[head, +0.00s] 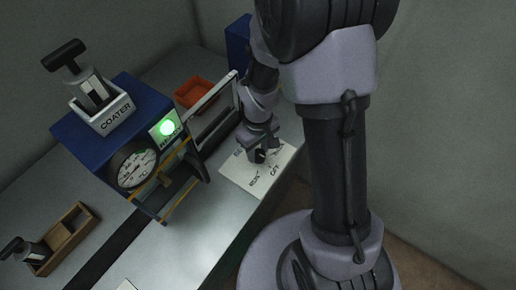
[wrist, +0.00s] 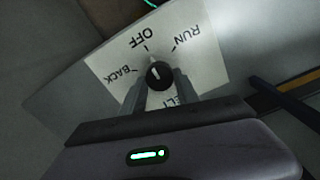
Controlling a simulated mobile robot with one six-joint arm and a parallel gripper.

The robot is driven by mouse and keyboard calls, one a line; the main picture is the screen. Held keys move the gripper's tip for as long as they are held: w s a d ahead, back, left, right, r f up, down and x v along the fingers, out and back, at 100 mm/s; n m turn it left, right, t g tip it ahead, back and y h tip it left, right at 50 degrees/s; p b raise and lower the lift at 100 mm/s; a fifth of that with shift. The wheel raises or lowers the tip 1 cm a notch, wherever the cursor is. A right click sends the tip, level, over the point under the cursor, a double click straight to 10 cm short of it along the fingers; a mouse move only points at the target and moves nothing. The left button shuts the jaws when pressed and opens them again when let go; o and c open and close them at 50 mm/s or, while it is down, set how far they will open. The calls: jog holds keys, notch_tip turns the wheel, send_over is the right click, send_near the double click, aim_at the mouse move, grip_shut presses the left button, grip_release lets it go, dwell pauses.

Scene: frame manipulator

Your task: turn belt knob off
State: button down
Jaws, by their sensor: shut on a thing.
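The black belt knob (wrist: 159,76) stands on a white plate (wrist: 205,82) lettered OFF, RUN, BACK and, partly hidden, BELT. In the wrist view OFF is at the top, RUN at upper right and BACK at left. A short white mark shows on the knob, but which label it points to is hard to tell. My gripper (wrist: 157,86) has one finger on each side of the knob and is shut on it. In the head view the gripper (head: 262,146) comes down over the plate (head: 236,177), with the knob (head: 260,156) between its fingers.
A blue COATER box (head: 82,140), an orange tray (head: 195,92) and a wooden box (head: 65,238) stand on the bench. The bench front (head: 190,250) is mostly clear.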

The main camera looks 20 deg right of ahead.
aim_at(258, 153)
dwell(0.4)
jog(key=c, duration=0.9)
grip_release()
notch_tip(258, 153, up, 18)
jog(key=p, duration=0.6)
jog(key=shift+f, duration=0.25)
